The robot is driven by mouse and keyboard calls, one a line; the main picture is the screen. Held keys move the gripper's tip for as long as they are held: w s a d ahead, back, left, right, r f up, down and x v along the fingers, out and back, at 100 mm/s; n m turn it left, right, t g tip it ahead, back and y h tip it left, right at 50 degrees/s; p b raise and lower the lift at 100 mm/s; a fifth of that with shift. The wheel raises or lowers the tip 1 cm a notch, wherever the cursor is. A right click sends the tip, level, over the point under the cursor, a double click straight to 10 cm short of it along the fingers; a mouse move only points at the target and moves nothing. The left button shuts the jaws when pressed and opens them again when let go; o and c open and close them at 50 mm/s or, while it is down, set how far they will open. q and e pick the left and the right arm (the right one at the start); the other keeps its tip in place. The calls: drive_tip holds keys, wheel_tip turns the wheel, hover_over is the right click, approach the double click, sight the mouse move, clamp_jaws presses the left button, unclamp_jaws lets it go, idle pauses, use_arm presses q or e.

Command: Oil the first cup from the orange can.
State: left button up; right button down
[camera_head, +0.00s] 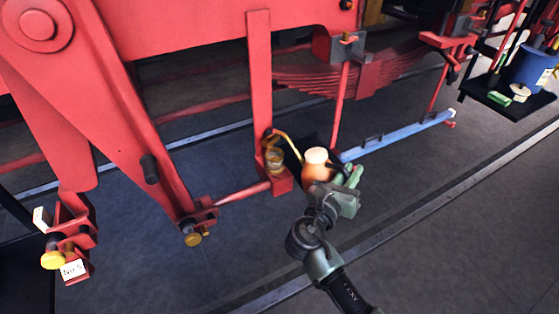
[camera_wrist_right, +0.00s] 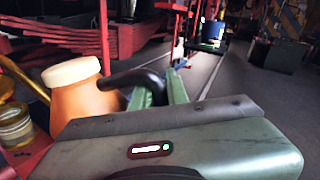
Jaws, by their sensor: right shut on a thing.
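The orange can (camera_head: 316,170) with a cream top is held by its dark handle in my right gripper (camera_head: 347,178). Its thin yellow spout reaches up and left, and its tip is over or beside a brass-coloured cup (camera_head: 274,160) on the red rod end. I cannot tell whether oil flows. In the right wrist view the can (camera_wrist_right: 82,105) stands left of the green fingers (camera_wrist_right: 165,88), which are shut on the black handle (camera_wrist_right: 137,78). The cup (camera_wrist_right: 15,126) shows at the left edge there. My left gripper is not in view.
Red rods and a vertical red bar (camera_head: 259,70) stand close around the cup. A blue bar (camera_head: 395,136) lies right of the can. A dark tray (camera_head: 505,96) with a blue bucket (camera_head: 530,68) is at upper right.

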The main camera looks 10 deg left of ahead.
drive_tip(key=shift+f+n+p, duration=0.25)
drive_tip(key=shift+n+p, duration=0.25)
drive_tip(key=shift+p, duration=0.45)
drive_tip(key=shift+a+r+n+p, duration=0.15)
drive_tip(key=shift+n+p, duration=0.15)
drive_tip(key=shift+p, duration=0.6)
